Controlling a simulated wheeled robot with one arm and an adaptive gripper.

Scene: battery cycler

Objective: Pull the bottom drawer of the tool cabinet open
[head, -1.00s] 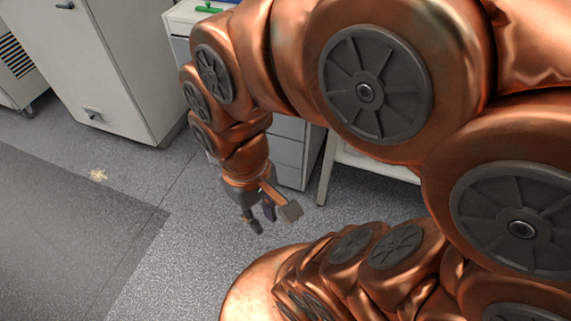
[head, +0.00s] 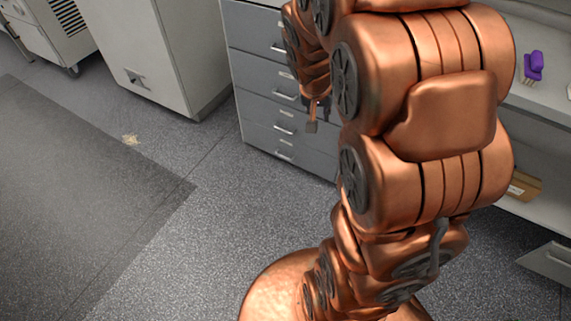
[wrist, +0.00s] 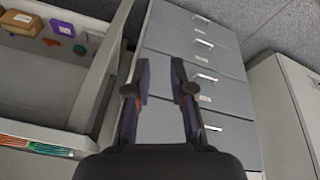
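The wrist view looks inverted, so the bottom drawer (wrist: 180,19) shows at the top by the floor. My gripper (head: 315,117) is in front of the cabinet's right part. In the wrist view its two fingers (wrist: 161,82) are apart with nothing between them. It touches no handle; my arm hides the cabinet's right side.
A white cabinet (head: 150,60) stands left of the drawers. A bench on the right holds a purple object (head: 533,66), with a cardboard box (head: 522,186) below. A dark mat (head: 70,200) lies at left. The floor (head: 220,220) before the drawers is clear.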

